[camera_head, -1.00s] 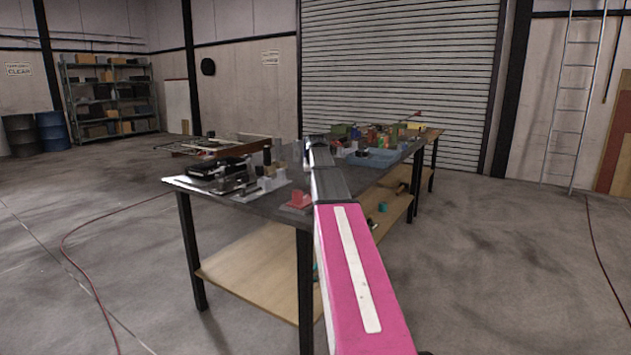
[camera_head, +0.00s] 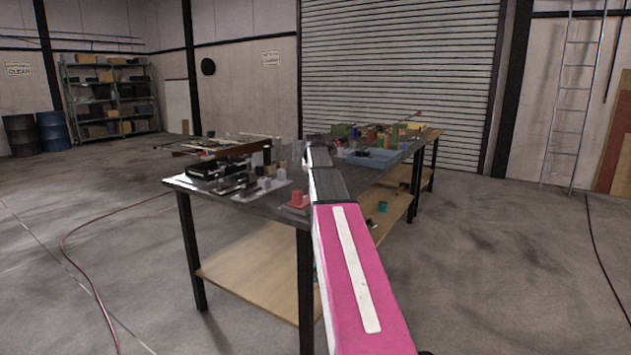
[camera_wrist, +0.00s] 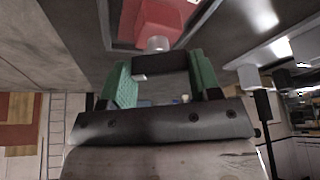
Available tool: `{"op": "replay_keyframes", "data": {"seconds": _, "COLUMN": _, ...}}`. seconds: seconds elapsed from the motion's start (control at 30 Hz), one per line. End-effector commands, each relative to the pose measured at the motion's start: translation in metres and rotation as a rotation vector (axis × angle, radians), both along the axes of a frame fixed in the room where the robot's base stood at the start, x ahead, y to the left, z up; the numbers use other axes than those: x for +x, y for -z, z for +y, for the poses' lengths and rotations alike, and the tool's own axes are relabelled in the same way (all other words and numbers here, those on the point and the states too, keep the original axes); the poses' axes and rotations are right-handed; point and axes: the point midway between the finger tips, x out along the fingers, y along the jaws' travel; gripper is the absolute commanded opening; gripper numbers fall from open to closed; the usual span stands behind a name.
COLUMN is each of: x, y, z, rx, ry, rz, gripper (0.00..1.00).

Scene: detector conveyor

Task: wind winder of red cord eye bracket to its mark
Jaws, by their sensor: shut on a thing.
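The red cord eye bracket (camera_head: 299,201) stands on a pale plate at the near corner of the dark table. In the wrist view the red block (camera_wrist: 155,18) is at the top, with a pale round knob (camera_wrist: 158,44) in front of it. My gripper (camera_wrist: 163,77) has two green fingers on either side of a dark bar next to the knob. It is shut on this piece, which looks like the winder. The mark cannot be made out. In the head view my pink arm reaches over the table and hides my fingers.
The dark table (camera_head: 240,207) has black devices (camera_head: 215,168) and pale fixtures left of the bracket. A blue tray (camera_head: 374,159) and several coloured parts lie farther back. A wooden shelf (camera_head: 255,281) is below. The floor in front is open.

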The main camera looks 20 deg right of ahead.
Motion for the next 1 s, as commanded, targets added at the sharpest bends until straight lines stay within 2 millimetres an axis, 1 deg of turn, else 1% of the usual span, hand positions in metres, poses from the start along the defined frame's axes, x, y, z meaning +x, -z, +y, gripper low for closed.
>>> {"op": "replay_keyframes", "data": {"seconds": 1.0, "x": 0.0002, "y": 0.0001, "z": 0.0006, "rx": 0.0, "ry": 0.056, "rz": 0.0, "gripper": 0.33}}
